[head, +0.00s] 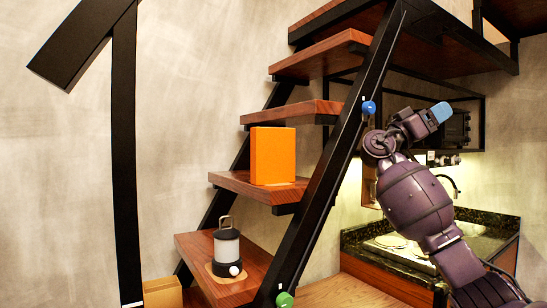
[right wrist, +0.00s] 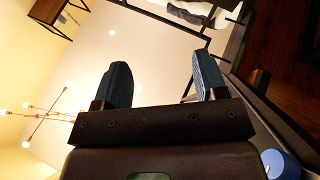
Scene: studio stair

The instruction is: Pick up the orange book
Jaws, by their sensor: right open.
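The orange book (head: 272,156) stands upright on a wooden stair tread (head: 240,184) near the middle of the head view. My right gripper (head: 440,112) is raised to the right of the book, on the other side of the black stair beam, well apart from it. In the right wrist view its two blue fingers (right wrist: 164,84) are spread apart with nothing between them. The book does not show in the right wrist view. My left gripper is not in view.
A black slanted stair beam (head: 330,160) with a blue knob (head: 368,107) and a green knob (head: 284,299) lies between gripper and book. A lantern (head: 227,250) stands on the tread below. A counter with a sink (head: 395,243) is behind my right arm.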

